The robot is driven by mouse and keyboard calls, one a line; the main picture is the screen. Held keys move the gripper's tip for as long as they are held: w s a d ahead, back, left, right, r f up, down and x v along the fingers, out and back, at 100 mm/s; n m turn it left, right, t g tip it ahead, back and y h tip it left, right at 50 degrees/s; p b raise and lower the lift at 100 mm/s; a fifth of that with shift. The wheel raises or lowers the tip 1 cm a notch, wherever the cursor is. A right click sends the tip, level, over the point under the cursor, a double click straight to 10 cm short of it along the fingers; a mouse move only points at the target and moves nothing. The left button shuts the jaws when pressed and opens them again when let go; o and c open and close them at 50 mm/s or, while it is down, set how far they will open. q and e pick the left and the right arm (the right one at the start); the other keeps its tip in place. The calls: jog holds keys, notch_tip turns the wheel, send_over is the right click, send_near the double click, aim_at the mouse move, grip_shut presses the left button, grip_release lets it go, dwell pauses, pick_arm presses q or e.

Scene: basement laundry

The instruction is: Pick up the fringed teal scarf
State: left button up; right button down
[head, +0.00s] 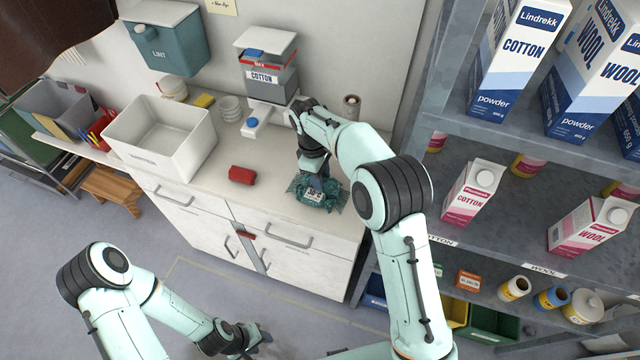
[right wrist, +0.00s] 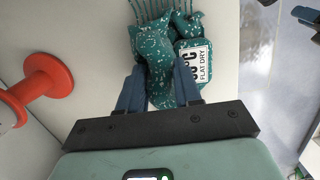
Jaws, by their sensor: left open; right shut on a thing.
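The fringed teal scarf (head: 327,203) is a speckled, crumpled bundle on the white counter, near its front edge. In the right wrist view the scarf (right wrist: 152,50) shows its fringe at the top and a white label reading "FLAT DRY" (right wrist: 194,64). My right gripper (head: 316,180) points down at the scarf. In the right wrist view its two blue-grey fingers (right wrist: 160,88) are shut on a fold of scarf between them. Whether the scarf is lifted off the counter I cannot tell. My left gripper (head: 243,342) is open, low in front of the counter, away from the scarf.
A red object (head: 242,175) lies on the counter left of the scarf. A white bin (head: 160,138) stands further left. A cotton dispenser (head: 270,76) is at the back wall. A shelf unit (head: 490,140) with powder cartons stands close on the right. Floor in front is clear.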

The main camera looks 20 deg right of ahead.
jog(key=shift+r, duration=0.15)
pick_arm(q)
jog(key=w+r+p, duration=0.2)
jog(key=shift+w+r, duration=0.25)
jog(key=shift+w, duration=0.15)
pick_arm(e)
notch_tip(320, 180, up, 20)
jog(key=shift+f, duration=0.25)
